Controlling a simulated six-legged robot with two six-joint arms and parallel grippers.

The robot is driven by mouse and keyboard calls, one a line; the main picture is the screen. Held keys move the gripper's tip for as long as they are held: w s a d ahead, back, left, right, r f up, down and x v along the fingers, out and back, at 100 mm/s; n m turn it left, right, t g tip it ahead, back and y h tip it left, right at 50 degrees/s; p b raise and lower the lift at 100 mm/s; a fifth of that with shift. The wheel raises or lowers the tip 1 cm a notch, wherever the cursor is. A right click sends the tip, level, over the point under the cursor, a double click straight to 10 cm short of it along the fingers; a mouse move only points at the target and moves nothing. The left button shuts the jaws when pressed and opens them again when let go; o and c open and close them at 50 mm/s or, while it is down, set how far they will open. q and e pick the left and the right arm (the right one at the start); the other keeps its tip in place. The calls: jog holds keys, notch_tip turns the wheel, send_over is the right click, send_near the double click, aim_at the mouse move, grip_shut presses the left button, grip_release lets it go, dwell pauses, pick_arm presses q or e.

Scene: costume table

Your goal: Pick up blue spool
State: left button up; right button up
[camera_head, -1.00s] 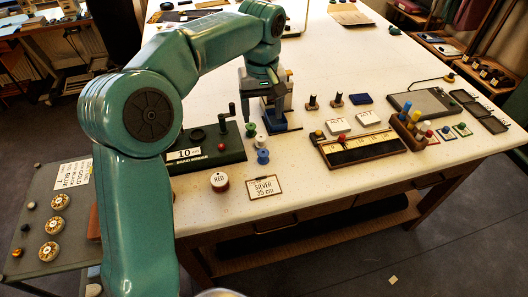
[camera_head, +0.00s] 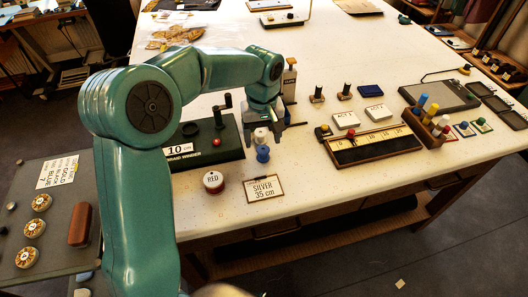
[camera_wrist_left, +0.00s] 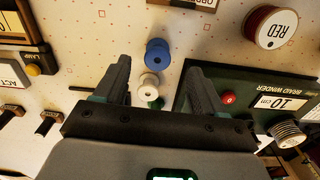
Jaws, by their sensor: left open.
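The blue spool (camera_head: 263,154) stands on the white table, nearest the front of a short row of spools. It also shows in the left wrist view (camera_wrist_left: 158,53), just beyond and between the fingertips. A white spool (camera_wrist_left: 148,86) stands right behind it, between my fingers in that view, with a green spool (camera_wrist_left: 157,103) partly hidden behind. My left gripper (camera_head: 265,132) is open and empty, pointing down over the row close behind the blue spool. My right gripper is not in view.
The green braid winder (camera_head: 215,148) stands close left of the spools. A red-labelled spool (camera_head: 213,182) and a "SILVER 35 cm" card (camera_head: 264,188) lie in front. A dark tray with a scale (camera_head: 370,147) is to the right. Bare table lies between spools and tray.

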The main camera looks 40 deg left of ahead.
aim_at(263, 150)
pick_arm(q)
jog(key=shift+s+f, duration=0.1)
jog(key=shift+f, duration=0.5)
jog(key=f, duration=0.1)
jog(key=f+p, duration=0.1)
jog(key=f, duration=0.3)
jog(key=shift+w, duration=0.35)
jog(key=shift+s+a+r, duration=0.1)
jog(key=shift+s, duration=0.1)
jog(key=shift+w, duration=0.2)
jog(key=c, duration=1.1)
jog(key=shift+s, duration=0.1)
